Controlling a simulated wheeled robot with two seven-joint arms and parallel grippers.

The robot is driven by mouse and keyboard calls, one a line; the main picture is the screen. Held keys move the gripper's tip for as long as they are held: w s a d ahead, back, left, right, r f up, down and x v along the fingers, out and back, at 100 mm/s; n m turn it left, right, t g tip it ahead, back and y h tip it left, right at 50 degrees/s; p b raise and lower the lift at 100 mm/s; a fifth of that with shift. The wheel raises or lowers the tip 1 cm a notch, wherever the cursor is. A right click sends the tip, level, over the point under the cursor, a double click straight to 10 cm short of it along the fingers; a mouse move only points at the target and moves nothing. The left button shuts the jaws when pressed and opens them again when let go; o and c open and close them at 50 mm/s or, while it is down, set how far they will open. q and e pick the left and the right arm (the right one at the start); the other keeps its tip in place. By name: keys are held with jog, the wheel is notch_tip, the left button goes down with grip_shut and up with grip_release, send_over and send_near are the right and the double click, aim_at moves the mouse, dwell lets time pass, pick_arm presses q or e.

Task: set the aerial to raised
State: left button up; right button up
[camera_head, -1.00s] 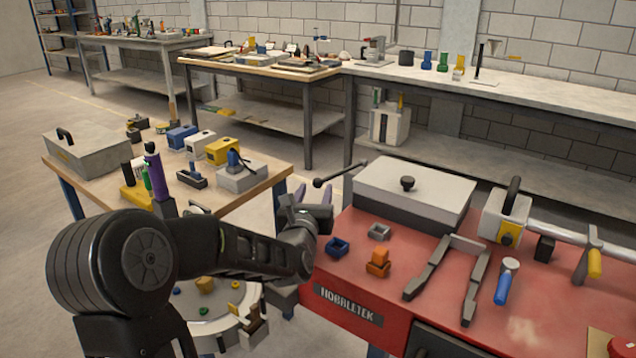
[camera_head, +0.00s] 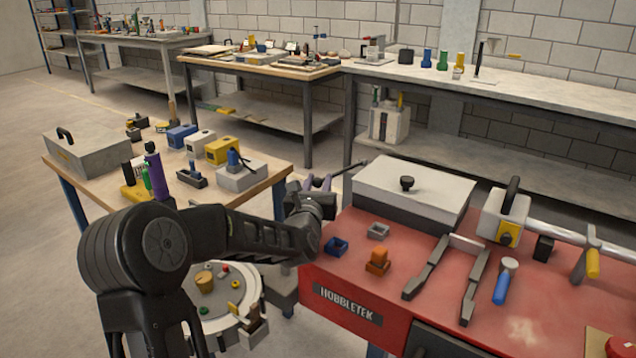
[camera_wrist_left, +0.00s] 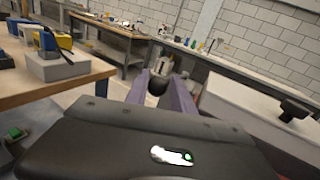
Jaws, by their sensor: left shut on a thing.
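The aerial (camera_head: 347,170) is a thin dark rod at the back left corner of the red bench, beside the grey lidded box. It lies low, nearly level, its free end pointing left towards my arm. Its dark ball tip (camera_wrist_left: 157,85) shows between the purple fingers in the left wrist view. My left gripper (camera_head: 318,183) is shut on the tip; the fingers hide most of it in the head view. My right gripper is out of view.
The grey box (camera_head: 415,190) with a black knob stands right of the aerial on the red bench (camera_head: 440,320). Small blue, grey and orange pieces lie in front. A wooden table (camera_head: 262,190) with parts stands left. A round white stand (camera_head: 258,283) is below my arm.

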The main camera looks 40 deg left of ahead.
pick_arm(q)
jog(key=shift+a, duration=0.15)
grip_shut()
jog(key=shift+s, duration=0.1)
jog(key=shift+a, duration=0.2)
dwell(0.5)
